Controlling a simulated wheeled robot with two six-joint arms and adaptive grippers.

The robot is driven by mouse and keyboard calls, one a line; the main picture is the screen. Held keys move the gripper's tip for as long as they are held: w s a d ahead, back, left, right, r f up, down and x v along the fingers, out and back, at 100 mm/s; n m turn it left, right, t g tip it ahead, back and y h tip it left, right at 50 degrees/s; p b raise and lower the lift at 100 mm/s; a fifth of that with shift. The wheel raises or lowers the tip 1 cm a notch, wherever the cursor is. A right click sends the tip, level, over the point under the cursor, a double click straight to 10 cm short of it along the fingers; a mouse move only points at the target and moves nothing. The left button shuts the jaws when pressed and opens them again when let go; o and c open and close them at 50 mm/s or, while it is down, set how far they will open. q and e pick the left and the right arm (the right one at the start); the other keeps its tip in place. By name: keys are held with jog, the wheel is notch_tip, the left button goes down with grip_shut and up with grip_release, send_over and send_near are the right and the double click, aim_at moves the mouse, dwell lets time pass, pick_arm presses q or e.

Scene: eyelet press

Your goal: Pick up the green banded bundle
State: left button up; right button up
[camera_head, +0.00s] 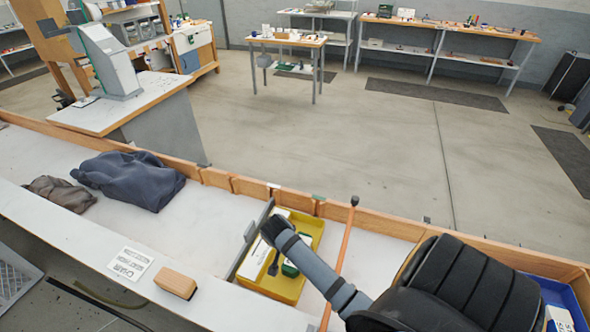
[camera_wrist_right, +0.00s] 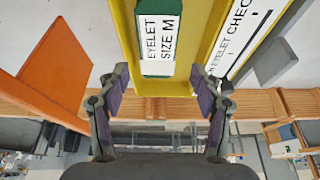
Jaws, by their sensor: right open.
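The green banded bundle (camera_wrist_right: 181,48) lies in a yellow tray (camera_wrist_right: 215,50), with a white band reading "EYELET SIZE M" facing me in the right wrist view. In the head view part of the green bundle (camera_head: 290,269) shows beside my right arm, in the yellow tray (camera_head: 268,284). My right gripper (camera_head: 272,245) is over the tray. In the right wrist view my right gripper (camera_wrist_right: 160,88) is open and empty, its fingertips spread to either side of the bundle's near end. Any contact with the bundle cannot be told. My left gripper is not in view.
A white card (camera_wrist_right: 240,35) with eyelet-check text lies beside the bundle. An orange bar (camera_head: 345,245) stands right of the tray and a grey divider (camera_head: 250,238) left of it. A wooden block (camera_head: 176,284) and dark cloth (camera_head: 130,180) lie farther left on the bench.

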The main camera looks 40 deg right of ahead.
jog(key=shift+w+d+f, duration=0.15)
jog(key=shift+w+d, duration=0.05)
jog(key=shift+w, duration=0.1)
jog(key=shift+s+a+r, duration=0.1)
jog(key=shift+s+r, duration=0.1)
jog(key=shift+s+f, duration=0.35)
jog(key=shift+f, duration=0.4)
jog(key=x, duration=0.3)
jog(key=shift+w+r, duration=0.15)
jog(key=shift+w+d+f, duration=0.2)
jog(key=shift+d+f, duration=0.05)
jog(key=shift+d+f+p, duration=0.3)
jog(key=shift+f+p, duration=0.05)
jog(key=x, duration=0.3)
jog(key=shift+w+d+f, duration=0.1)
jog(key=shift+d+f, duration=0.15)
jog(key=shift+f, duration=0.05)
jog(key=shift+w+d+f, duration=0.1)
jog(key=shift+f, duration=0.05)
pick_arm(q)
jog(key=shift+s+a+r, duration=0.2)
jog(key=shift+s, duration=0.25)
